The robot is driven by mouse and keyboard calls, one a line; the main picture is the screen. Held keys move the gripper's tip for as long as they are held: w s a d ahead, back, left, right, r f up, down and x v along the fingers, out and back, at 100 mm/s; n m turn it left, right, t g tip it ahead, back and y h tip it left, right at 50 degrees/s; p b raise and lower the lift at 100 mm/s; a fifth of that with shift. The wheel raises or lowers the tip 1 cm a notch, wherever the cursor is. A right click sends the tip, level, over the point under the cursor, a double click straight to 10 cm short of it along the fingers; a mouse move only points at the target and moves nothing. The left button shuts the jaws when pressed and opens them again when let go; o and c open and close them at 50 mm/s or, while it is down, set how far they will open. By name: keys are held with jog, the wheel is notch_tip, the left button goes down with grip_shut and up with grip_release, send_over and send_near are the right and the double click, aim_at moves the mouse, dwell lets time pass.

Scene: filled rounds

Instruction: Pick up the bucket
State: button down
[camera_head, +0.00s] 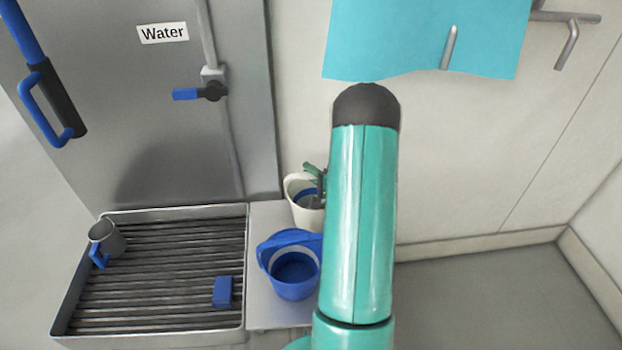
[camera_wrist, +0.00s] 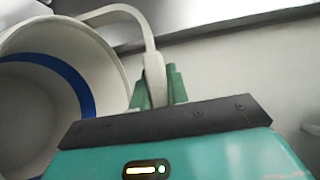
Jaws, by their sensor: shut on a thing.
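A blue bucket (camera_head: 293,277) with a raised handle stands on the light board right of the grate. Behind it is a white bucket (camera_head: 303,205) with a blue band inside, partly hidden by my arm. My gripper (camera_head: 315,171) is at the white bucket's upper right side. In the wrist view, the white bucket (camera_wrist: 110,60) fills the left, tilted in the picture. Its pale handle arches over to my gripper (camera_wrist: 158,88), whose green fingers are shut on the handle. I cannot tell whether the white bucket is off the board.
A metal grate tray (camera_head: 160,213) at the left holds a grey mug (camera_head: 106,238) with a blue handle and a blue block (camera_head: 222,291). A metal panel with a Water label (camera_head: 163,33) and a blue-handled valve (camera_head: 200,93) stands behind. The floor at the right (camera_head: 490,300) is clear.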

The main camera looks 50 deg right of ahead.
jog(key=w+a+r, duration=0.1)
jog(key=r, duration=0.2)
jog(key=a+r, duration=0.2)
jog(key=w+a+r, duration=0.1)
jog(key=a+r, duration=0.1)
jog(key=r, duration=0.1)
jog(key=shift+w+a+r, duration=0.15)
jog(key=shift+w+r, duration=0.15)
jog(key=shift+w, duration=0.05)
jog(key=w+a+r, duration=0.3)
jog(key=a, duration=0.4)
jog(key=shift+w, duration=0.35)
jog(key=shift+a, duration=0.2)
